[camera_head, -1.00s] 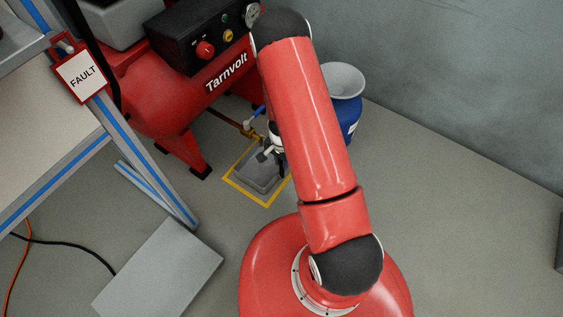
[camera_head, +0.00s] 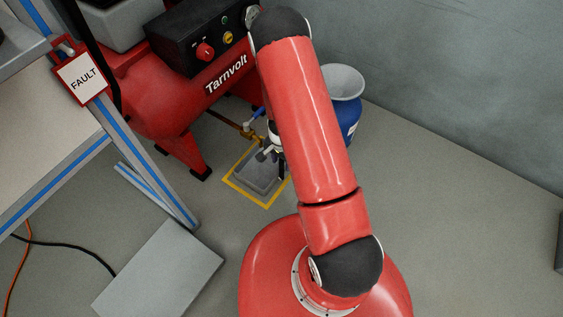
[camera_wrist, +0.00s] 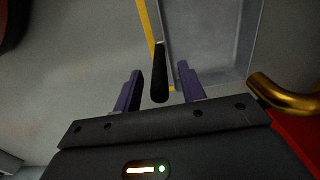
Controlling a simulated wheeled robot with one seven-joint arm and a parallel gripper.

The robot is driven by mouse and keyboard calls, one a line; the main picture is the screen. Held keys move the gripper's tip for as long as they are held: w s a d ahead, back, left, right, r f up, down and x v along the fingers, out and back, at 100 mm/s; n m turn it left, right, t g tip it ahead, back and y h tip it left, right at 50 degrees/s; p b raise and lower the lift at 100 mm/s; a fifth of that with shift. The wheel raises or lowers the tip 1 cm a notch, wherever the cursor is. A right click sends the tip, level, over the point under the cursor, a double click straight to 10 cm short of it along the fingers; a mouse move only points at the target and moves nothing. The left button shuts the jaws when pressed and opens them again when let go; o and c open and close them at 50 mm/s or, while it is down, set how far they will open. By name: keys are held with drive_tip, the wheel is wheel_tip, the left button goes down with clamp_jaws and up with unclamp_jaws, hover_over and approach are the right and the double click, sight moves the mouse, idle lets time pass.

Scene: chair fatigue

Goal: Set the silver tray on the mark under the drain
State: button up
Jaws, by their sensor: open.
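The silver tray (camera_head: 256,181) lies on the floor inside the yellow square mark (camera_head: 246,195), below the brass drain pipe (camera_head: 249,133). In the wrist view, the tray (camera_wrist: 216,40) is at the upper right, with a yellow strip of the mark (camera_wrist: 145,22) along its left side. Its black handle (camera_wrist: 160,88) points toward me and lies between the two purple fingers. My gripper (camera_wrist: 160,73) is open, with a gap visible on both sides of the handle. In the head view my arm hides part of the tray's right side and most of the gripper.
The red compressor (camera_head: 165,100) stands behind the mark, with its leg left of it. A blue container with a pale funnel top (camera_head: 344,82) stands to the right behind my arm. A workbench frame (camera_head: 150,165) and grey plate (camera_head: 160,275) are at left.

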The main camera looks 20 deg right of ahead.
wheel_tip(320, 180, up, 11)
drive_tip(key=shift+f+p, duration=0.15)
drive_tip(key=shift+p, duration=0.9)
drive_tip(key=s+a+r+n+t+y, duration=0.1)
drive_tip(key=s+a+r+n, duration=0.15)
drive_tip(key=r, duration=0.95)
drive_tip(key=s+a+r+n+t, duration=0.2)
drive_tip(key=r+n, duration=0.1)
drive_tip(key=r, duration=0.9)
drive_tip(key=s+r+n+t+h, duration=0.1)
drive_tip(key=s+r+n, duration=0.4)
drive_tip(key=s+r, duration=0.7)
drive_tip(key=s+t, duration=0.1)
drive_tip(key=s, duration=0.2)
drive_tip(key=shift+s+d+t, duration=0.2)
drive_tip(key=shift+d+t, duration=0.1)
drive_tip(key=shift+r, duration=0.1)
